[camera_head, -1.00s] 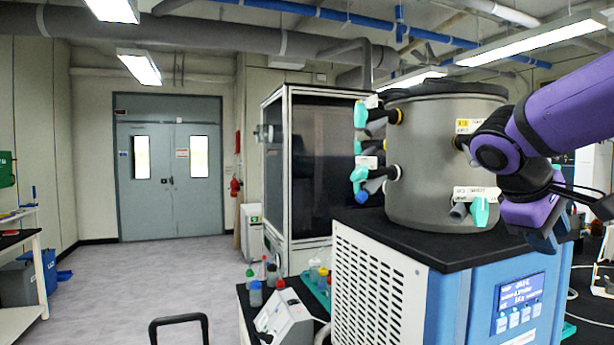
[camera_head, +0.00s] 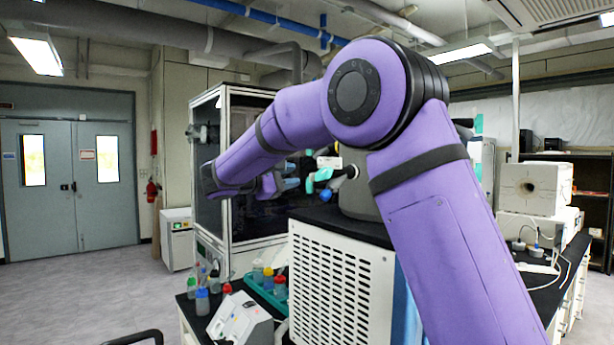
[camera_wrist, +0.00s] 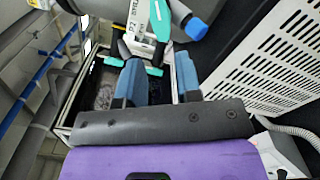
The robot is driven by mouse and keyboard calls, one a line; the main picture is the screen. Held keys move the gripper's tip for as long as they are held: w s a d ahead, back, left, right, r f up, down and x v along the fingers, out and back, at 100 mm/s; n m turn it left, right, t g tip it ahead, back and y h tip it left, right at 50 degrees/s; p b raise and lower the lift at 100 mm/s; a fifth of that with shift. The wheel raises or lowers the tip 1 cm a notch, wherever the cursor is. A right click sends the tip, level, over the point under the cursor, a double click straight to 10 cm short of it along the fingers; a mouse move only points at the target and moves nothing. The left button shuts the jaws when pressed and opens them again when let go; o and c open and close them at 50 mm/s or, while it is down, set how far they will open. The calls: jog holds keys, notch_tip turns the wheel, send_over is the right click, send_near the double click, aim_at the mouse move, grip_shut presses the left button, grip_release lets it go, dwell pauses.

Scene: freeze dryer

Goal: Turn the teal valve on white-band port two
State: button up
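A teal valve (camera_head: 322,175) with a white tag (camera_head: 329,162) and a blue tip (camera_head: 326,195) sits on the left side of the grey drying chamber (camera_head: 357,190). In the wrist view, a teal handle (camera_wrist: 160,20) stands beside a white label (camera_wrist: 139,18), with a blue cap (camera_wrist: 195,28) to the right. The label's text is too small to read, so I cannot tell the port number. My gripper (camera_wrist: 159,72) is open, its two blue fingers apart and pointing at the teal parts. I cannot tell whether they touch. My arm hides much of the chamber.
A glass-fronted cabinet (camera_head: 232,135) stands behind my gripper. The dryer's white vented side panel (camera_head: 330,285) lies below the valves. Bottles (camera_head: 202,300) and a small white device (camera_head: 240,320) occupy the lower bench. Floor is open at left.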

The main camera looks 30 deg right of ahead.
aim_at(321, 174)
jog(key=d, duration=0.3)
jog(key=w+d, duration=0.1)
jog(key=d, duration=0.6)
jog(key=shift+w+d, duration=0.1)
jog(key=shift+w, duration=0.3)
grip_shut()
